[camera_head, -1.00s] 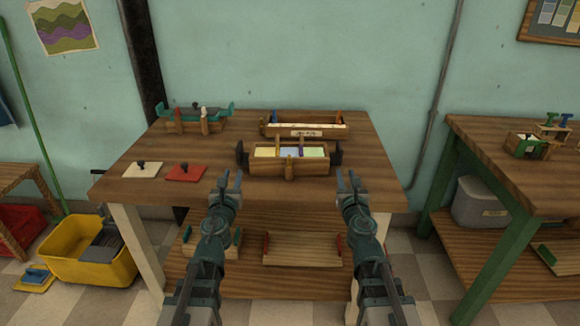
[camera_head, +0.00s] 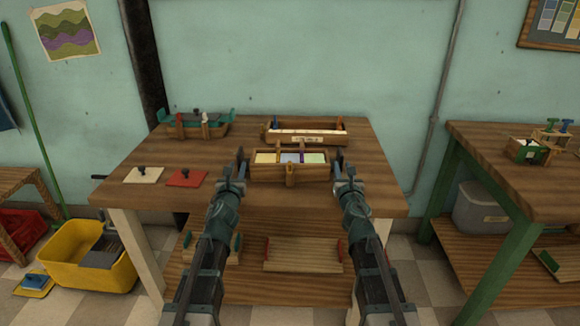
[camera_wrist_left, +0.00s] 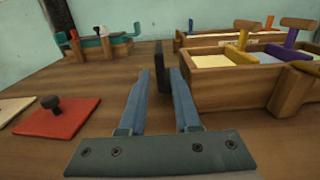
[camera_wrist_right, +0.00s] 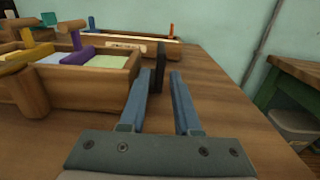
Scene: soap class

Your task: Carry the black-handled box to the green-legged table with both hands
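The black-handled box (camera_head: 262,171) is a wooden box with coloured blocks inside, on the white-legged table (camera_head: 220,196). Its left black handle (camera_wrist_left: 164,66) stands between the open fingers of my left gripper (camera_wrist_left: 160,78). Its right black handle (camera_wrist_right: 160,66) stands between the open fingers of my right gripper (camera_wrist_right: 160,78). In the head view, my left gripper (camera_head: 234,174) and right gripper (camera_head: 346,174) are at the two ends of the box. I see gaps beside both handles. The green-legged table (camera_head: 515,205) stands at the right.
A long wooden box (camera_head: 305,137) stands close behind. A teal-handled box (camera_head: 195,127) is at back left, with white (camera_head: 143,175) and red (camera_head: 187,178) lidded plates in front. A small green-fitted box (camera_head: 524,151) sits on the green-legged table. A floor gap separates the tables.

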